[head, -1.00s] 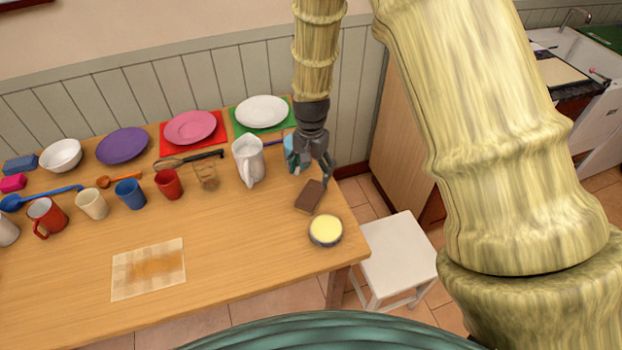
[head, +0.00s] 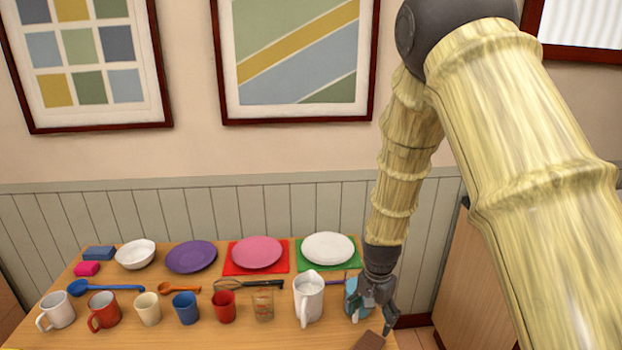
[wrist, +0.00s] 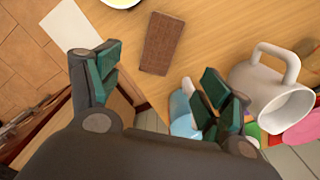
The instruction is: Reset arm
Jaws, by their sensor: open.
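My gripper (head: 377,296) hangs at the right end of the wooden table, its fingers apart and nothing between them. It also shows in the wrist view (wrist: 157,83), with the two fingers spread wide. A brown block (wrist: 161,43) lies on the table beyond the fingertips; its edge also shows at the bottom of the head view (head: 369,341). A light blue object (head: 353,300) is beside the gripper and partly hidden by it. My arm rises from the gripper to a bent elbow at the upper right.
A white pitcher (head: 308,297) stands close left of my gripper. Several mugs, cups, plates and utensils line the wooden table (head: 240,336) further left. A wooden cabinet (head: 470,270) stands to the right.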

